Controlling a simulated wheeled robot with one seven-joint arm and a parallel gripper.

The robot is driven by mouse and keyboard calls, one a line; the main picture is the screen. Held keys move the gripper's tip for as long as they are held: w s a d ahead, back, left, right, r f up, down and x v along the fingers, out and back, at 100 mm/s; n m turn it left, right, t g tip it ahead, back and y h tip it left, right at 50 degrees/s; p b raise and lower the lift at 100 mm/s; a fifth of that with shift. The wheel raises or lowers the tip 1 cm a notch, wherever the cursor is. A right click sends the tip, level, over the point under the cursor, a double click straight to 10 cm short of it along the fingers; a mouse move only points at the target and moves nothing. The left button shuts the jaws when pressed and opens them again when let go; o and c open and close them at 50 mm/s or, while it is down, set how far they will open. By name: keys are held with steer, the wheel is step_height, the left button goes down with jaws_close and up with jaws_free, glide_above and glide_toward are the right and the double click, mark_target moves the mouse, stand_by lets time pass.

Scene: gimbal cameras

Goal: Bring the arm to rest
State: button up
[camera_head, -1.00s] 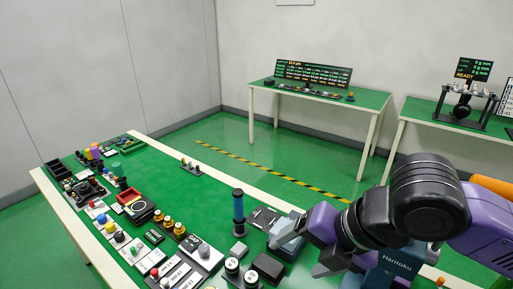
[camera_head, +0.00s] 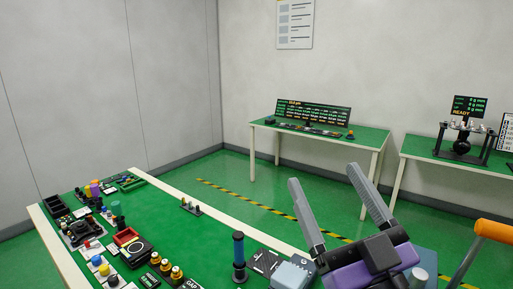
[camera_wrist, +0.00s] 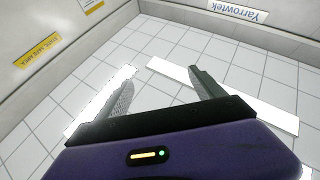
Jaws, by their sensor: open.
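My gripper (camera_head: 328,202) is at the lower right of the head view, raised in front of the green work table. Its two grey fingers point up and stand well apart, with nothing between them. In the wrist view my gripper (camera_wrist: 158,88) also shows its fingers spread and empty against a ceiling of white tiles and light strips. The purple hand body is below the fingers in both views. Most of my arm is outside the head view.
A green table (camera_head: 205,240) at the left carries many knobs, switches and boxes. A blue-black upright cylinder (camera_head: 239,257) stands near my gripper. A bench with a display (camera_head: 313,113) and another with a READY screen (camera_head: 469,106) stand behind. The floor between is clear.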

steer(key=s+d+f+m+g+h, duration=0.1)
steer(key=s+d+f+m+h, duration=0.4)
steer(key=f, duration=0.4)
steer(key=s+d+f+m+h, duration=0.4)
steer(key=s+f+m+h, duration=0.15)
steer(key=s+f, duration=0.2)
steer(key=s+f+n+g+y, duration=0.1)
steer(key=s+f+n+g, duration=0.1)
steer(key=s+f, duration=0.6)
steer(key=s+f+n+g+y, duration=0.1)
steer(key=s+f+n+g, duration=0.2)
steer(key=s, duration=1)
step_height(320, 180, down, 6)
steer(key=shift+s+d+r+g, duration=0.25)
steer(key=shift+s+g, duration=0.05)
steer(key=shift+g, duration=0.8)
steer(key=shift+y, duration=0.25)
